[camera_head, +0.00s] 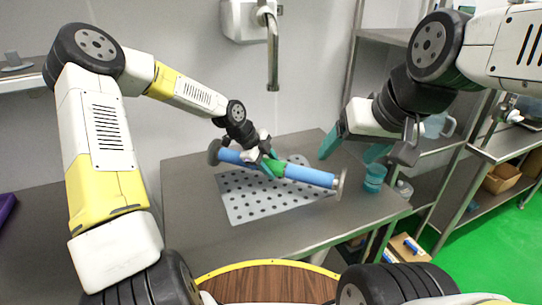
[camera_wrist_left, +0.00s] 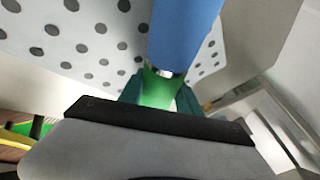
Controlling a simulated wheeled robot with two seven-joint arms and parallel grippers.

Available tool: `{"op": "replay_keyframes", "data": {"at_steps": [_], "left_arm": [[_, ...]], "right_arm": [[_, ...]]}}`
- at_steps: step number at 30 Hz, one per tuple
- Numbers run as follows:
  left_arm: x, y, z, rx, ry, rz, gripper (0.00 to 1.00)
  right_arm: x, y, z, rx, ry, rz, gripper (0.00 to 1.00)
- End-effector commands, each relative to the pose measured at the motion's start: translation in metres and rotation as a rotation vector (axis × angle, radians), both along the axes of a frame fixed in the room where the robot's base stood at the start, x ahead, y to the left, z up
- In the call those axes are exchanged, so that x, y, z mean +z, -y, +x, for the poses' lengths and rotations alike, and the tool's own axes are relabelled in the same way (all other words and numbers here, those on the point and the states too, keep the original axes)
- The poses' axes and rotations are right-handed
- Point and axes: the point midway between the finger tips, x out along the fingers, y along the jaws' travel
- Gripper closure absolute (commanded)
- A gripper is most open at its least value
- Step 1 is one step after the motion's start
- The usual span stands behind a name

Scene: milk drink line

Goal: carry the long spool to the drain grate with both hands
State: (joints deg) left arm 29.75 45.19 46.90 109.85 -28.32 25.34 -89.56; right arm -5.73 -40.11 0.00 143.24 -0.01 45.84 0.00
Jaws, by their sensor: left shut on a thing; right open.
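The long spool (camera_head: 310,176) is a blue bar with a green middle section and grey end discs, lying slantwise over the drain grate (camera_head: 240,205). The grate is a pale plate with dark holes on the table. My left gripper (camera_head: 271,166) is shut on the green middle. In the left wrist view the blue bar (camera_wrist_left: 183,35) rises from the green section between the fingers (camera_wrist_left: 158,95), with the holed grate (camera_wrist_left: 70,35) behind it. Whether the spool touches the grate is unclear. My right gripper (camera_head: 352,152) is open and empty, above and right of the spool's right end.
A grey metal table (camera_head: 190,228) carries the grate. A wall tap (camera_head: 272,50) hangs behind. Shelving (camera_head: 480,150) stands to the right. The table's front left is clear.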

Motion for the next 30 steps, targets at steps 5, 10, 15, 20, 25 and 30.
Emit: {"op": "replay_keyframes", "data": {"at_steps": [5, 10, 15, 20, 25, 30], "left_arm": [[-0.017, 0.002, 0.002, 0.0, 0.006, -0.004, 1.0], [-0.018, 0.001, 0.002, 0.001, 0.007, -0.004, 1.0], [-0.02, 0.001, 0.002, 0.001, 0.007, -0.003, 1.0], [-0.022, 0.0, 0.0, 0.001, 0.002, -0.001, 0.38], [-0.022, 0.0, 0.0, 0.001, 0.002, -0.001, 0.38], [-0.021, 0.0, 0.001, 0.001, 0.002, -0.001, 0.38]], "right_arm": [[0.0, 0.0, 0.0, 0.0, 0.0, 0.0, 0.25], [0.0, 0.0, 0.0, 0.0, 0.0, 0.0, 0.25], [0.0, 0.0, 0.0, 0.0, 0.0, 0.0, 0.25], [0.0, 0.0, 0.0, 0.0, 0.0, 0.0, 0.25], [0.0, 0.0, 0.0, 0.0, 0.0, 0.0, 0.25], [0.0, 0.0, 0.0, 0.0, 0.0, 0.0, 0.25]]}}
